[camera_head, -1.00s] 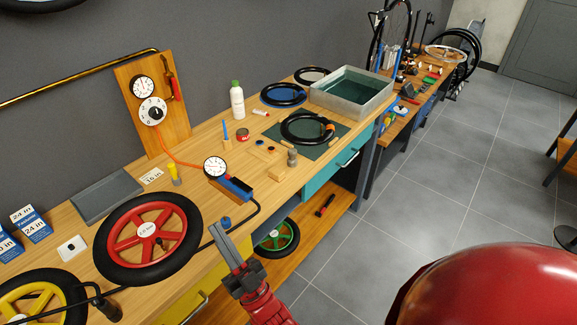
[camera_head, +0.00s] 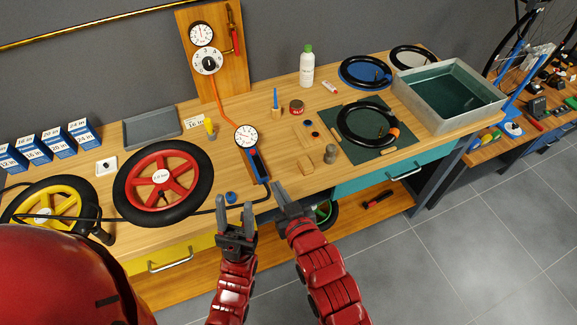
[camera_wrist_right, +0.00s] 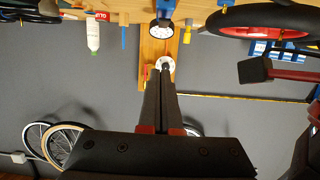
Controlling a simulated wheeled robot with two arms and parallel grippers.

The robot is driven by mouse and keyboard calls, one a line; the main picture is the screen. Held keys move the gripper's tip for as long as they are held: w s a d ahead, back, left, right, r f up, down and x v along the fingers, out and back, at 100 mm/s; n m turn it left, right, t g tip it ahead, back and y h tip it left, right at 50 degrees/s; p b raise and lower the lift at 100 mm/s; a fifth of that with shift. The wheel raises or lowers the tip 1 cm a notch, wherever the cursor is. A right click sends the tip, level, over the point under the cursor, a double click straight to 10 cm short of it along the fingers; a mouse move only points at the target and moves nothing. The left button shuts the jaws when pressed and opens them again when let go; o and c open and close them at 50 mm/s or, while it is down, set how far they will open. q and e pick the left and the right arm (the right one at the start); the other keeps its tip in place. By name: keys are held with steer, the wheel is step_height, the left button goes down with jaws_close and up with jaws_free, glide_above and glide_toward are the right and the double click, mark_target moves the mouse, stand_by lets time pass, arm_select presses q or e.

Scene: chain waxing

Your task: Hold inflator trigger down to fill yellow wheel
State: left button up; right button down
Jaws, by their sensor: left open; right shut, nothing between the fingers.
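The inflator (camera_head: 252,152) has a round white gauge and a blue body and lies near the table's front edge. An orange hose runs up from it to the wall board; a black hose runs left from it. The yellow wheel (camera_head: 50,207) with a black tyre lies at the table's left end, partly hidden by my red body. A black hose end rests at it. My left gripper (camera_head: 235,215) is open and empty just in front of the table edge, below the inflator. My right gripper (camera_head: 281,198) is shut and empty, to its right; it also shows in the right wrist view (camera_wrist_right: 160,75).
A red wheel (camera_head: 164,178) lies between the yellow wheel and the inflator. A small blue cap (camera_head: 231,197) sits near the edge. A green mat (camera_head: 400,150) with a black tyre and a metal basin (camera_head: 448,122) stand right. A wall board (camera_head: 212,75) holds dials.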

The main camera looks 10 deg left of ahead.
steer(key=b, duration=0.4)
glide_above(260, 167)
steer(key=s+d, duration=0.3)
steer(key=s, duration=0.1)
step_height(260, 167, down, 2)
steer(key=shift+a+f+p, duration=0.15)
steer(key=shift+f+p, duration=0.65)
steer(key=shift+f, duration=1.4)
steer(key=shift+f, duration=0.1)
